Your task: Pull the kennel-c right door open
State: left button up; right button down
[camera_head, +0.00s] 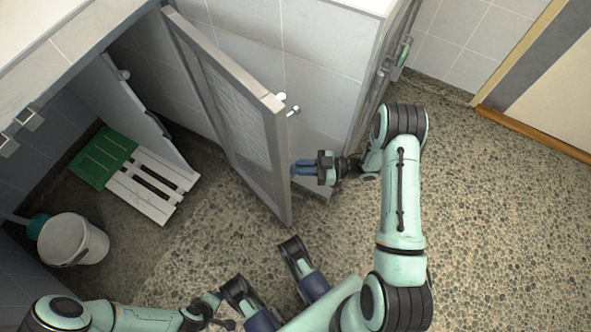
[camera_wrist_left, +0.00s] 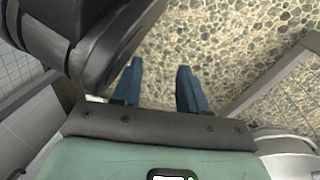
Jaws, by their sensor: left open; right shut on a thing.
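The grey framed kennel door (camera_head: 225,115), with a wire-textured panel, stands swung open out from the tiled kennel front. I take it to be the kennel-c right door. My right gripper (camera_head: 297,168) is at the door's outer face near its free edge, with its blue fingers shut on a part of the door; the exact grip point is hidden. White knobs (camera_head: 289,104) show just above the gripper, beside the door's top edge. My left gripper (camera_wrist_left: 157,88) is open and empty in the left wrist view, with the pebbled floor behind its blue fingers.
Pebbled floor (camera_head: 500,220) is clear at right. A tiled wall (camera_head: 325,50) stands behind the right gripper.

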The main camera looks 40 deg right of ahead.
jog(key=shift+w+a+r, duration=0.1)
jog(key=shift+w+r, duration=0.1)
jog(key=shift+w, duration=0.25)
jog(key=c, duration=1.2)
grip_release()
jog(key=shift+w+f, duration=0.1)
pick_arm(q)
jog(key=shift+w, duration=0.15)
jog(key=shift+t, duration=0.7)
jog(key=w+r, duration=0.1)
jog(key=w+r+p, duration=0.1)
jog(key=w+r, duration=0.1)
jog(key=shift+w+d+p, duration=0.15)
jog(key=shift+d+p, duration=0.1)
jog(key=shift+p, duration=0.1)
pick_arm(e)
jog(key=v, duration=1.3)
jog(key=shift+s, duration=0.25)
